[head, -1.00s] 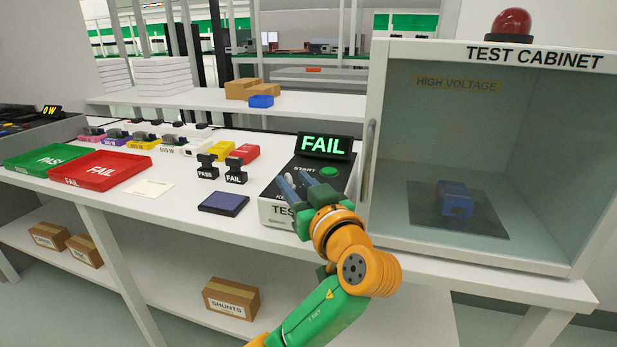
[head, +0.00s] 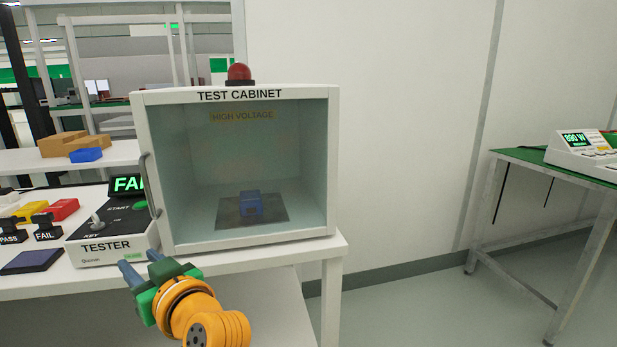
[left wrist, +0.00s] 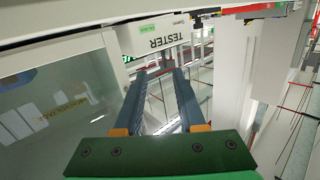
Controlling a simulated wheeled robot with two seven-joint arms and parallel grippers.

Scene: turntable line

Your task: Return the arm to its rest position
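My left gripper (head: 139,263) is in front of the bench's front edge, just below the tester (head: 105,247). Its two blue-grey fingers stand apart with nothing between them, as the left wrist view also shows (left wrist: 160,78). The tester has a green lit display (head: 128,185), partly cut off, that reads FA. Its key switch and green button face up, clear of my fingers. My right gripper is in neither view.
The test cabinet (head: 333,170), with a red lamp (head: 239,73) on top and a blue unit (head: 250,205) inside, stands right of the tester. PASS and FAIL stamps (head: 47,228) and a dark pad (head: 31,262) lie left. Open floor (head: 410,290) separates a green-topped table (head: 550,160).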

